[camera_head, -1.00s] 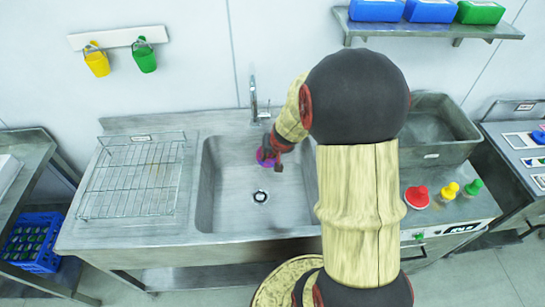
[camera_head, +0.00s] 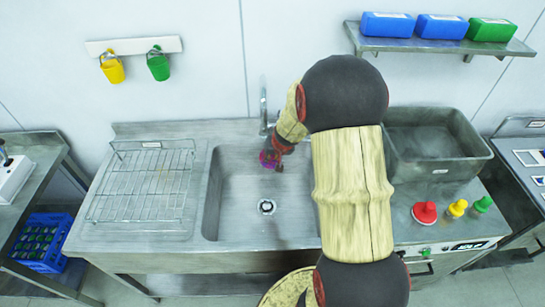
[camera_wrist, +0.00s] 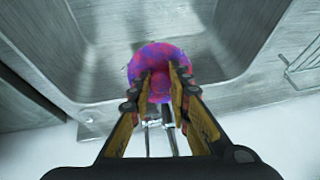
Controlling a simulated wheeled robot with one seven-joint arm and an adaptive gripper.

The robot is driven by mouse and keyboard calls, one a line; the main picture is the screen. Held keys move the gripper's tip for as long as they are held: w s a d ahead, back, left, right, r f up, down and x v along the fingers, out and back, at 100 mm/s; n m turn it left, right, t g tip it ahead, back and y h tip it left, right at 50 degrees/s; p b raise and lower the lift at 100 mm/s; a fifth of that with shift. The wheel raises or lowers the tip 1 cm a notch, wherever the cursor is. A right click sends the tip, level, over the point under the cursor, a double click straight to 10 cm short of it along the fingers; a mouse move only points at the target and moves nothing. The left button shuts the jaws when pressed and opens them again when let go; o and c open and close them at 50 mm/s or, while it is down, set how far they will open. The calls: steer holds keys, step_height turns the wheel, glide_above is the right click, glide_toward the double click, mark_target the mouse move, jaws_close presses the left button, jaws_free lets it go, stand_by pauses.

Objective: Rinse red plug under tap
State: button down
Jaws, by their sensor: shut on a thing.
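My gripper (camera_head: 279,148) is shut on a round plug (camera_head: 268,160), over the back part of the sink basin. In the wrist view the plug (camera_wrist: 158,62) is red with large purple-blue patches and sits between the fingertips (camera_wrist: 160,80). The metal tap (camera_head: 263,110) rises at the sink's back edge, close behind the plug. Thin metal parts, seemingly the tap (camera_wrist: 167,138), show between the fingers in the wrist view. I cannot tell whether water is running or whether the plug is directly under the spout.
The sink (camera_head: 212,212) has a drain (camera_head: 266,206). A wire rack (camera_head: 140,190) is left of it. A grey bin (camera_head: 435,148) and red (camera_head: 425,212), yellow (camera_head: 457,208) and green (camera_head: 482,204) items stand at right. My arm covers the sink's right side.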

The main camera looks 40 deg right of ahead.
steer(key=shift+s+d, duration=0.1)
steer(key=shift+s, duration=0.05)
stand_by(0.3)
steer(key=shift+s+d+b, duration=0.2)
steer(key=shift+s+b, duration=0.15)
steer(key=shift+b, duration=0.2)
steer(key=shift+w, duration=0.1)
steer(key=shift+w+a, duration=0.3)
steer(key=shift+w, duration=0.1)
steer(key=shift+s+d, duration=0.1)
steer(key=shift+s+d+b, duration=0.25)
steer(key=shift+s+b, duration=0.1)
steer(key=shift+s, duration=0.1)
steer(key=s+a, duration=0.4)
steer(key=a, duration=0.2)
steer(key=shift+a, duration=0.4)
stand_by(0.5)
steer(key=shift+s, duration=0.1)
stand_by(0.7)
